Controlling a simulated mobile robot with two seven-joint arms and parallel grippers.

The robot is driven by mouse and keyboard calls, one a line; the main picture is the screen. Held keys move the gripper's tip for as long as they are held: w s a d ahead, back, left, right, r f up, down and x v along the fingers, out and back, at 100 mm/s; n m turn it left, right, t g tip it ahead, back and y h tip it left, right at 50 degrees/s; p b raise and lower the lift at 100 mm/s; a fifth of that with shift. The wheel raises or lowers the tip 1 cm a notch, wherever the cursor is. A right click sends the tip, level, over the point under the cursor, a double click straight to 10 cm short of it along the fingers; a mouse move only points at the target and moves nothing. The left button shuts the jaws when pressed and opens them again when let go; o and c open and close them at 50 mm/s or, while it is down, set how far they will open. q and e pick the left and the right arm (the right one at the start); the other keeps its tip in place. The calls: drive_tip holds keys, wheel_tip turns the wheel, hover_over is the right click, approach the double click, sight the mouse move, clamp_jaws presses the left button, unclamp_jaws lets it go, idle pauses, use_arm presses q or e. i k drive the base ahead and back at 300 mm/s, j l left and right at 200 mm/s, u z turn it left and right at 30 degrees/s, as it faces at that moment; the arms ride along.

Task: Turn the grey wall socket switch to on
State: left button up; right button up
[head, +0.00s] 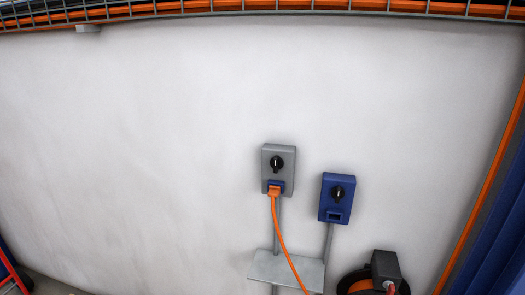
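The grey wall socket (268,169) is on the white wall, right of the middle in the head view. Its black rotary switch (276,163) sits on the upper part of the box. The picture is too small to tell which position the switch points to. An orange plug (273,191) sits in the blue outlet at the bottom of the box, with an orange cable running down from it. Neither of my grippers shows in the head view.
A blue wall socket (328,195) with a black switch hangs to the right. A small grey shelf (285,269) is below. A dark cable reel (385,267) stands at the lower right. A wire cable tray (270,6) runs along the top. The wall at left is clear.

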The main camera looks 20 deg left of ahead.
sight(277, 163)
drive_tip(key=i+j+u, duration=0.1)
drive_tip(key=i+j, duration=0.55)
drive_tip(key=i, duration=0.15)
